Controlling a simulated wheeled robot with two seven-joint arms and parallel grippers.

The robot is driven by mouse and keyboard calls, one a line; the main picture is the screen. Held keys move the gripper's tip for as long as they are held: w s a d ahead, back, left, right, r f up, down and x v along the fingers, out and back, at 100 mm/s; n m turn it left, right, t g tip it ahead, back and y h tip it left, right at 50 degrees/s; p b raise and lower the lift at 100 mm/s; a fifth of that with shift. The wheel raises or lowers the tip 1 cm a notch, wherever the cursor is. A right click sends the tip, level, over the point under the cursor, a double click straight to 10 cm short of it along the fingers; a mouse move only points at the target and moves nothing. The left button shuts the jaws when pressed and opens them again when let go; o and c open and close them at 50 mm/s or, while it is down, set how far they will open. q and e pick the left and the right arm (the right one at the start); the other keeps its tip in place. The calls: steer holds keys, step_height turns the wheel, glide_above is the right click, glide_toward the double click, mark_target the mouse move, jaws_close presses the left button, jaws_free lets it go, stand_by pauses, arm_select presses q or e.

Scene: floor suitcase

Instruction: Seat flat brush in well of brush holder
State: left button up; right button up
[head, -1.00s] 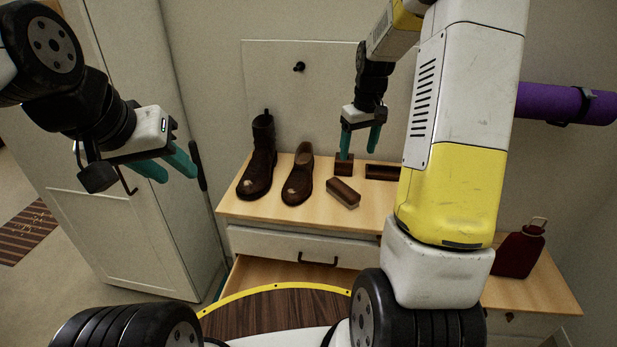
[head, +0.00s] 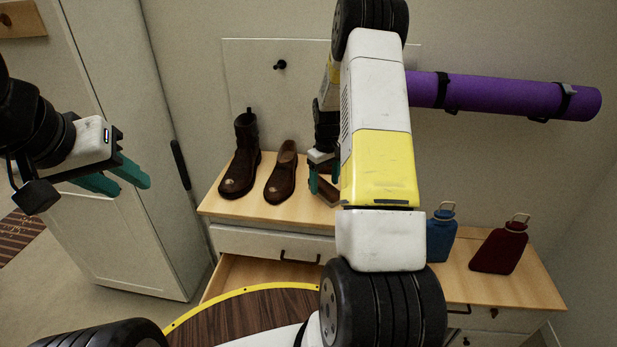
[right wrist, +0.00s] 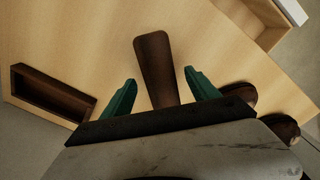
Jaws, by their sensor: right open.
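The flat brush (right wrist: 155,62), a brown tapered piece, lies on the cabinet top between the fingers of my right gripper (right wrist: 160,78) in the right wrist view. The fingers are open, with a gap on each side of it. In the head view, part of the brush (head: 326,194) shows by my right gripper (head: 325,184); my arm hides the rest. A dark brown hollow box (right wrist: 50,97), which looks like the brush holder, sits to the left in the wrist view, its well empty. It is hidden in the head view. My left gripper (head: 133,187) is open and empty at far left.
A boot (head: 241,165) and a shoe (head: 281,175) stand left of my right gripper on the cabinet top (head: 305,215). An open drawer (head: 265,272) is below. A blue bottle (head: 441,236) and red bottle (head: 500,248) stand right. A purple roll (head: 500,95) hangs on the wall.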

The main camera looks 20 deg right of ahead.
steer(key=shift+f, duration=0.35)
jaws_close()
steer(key=shift+r, duration=0.1)
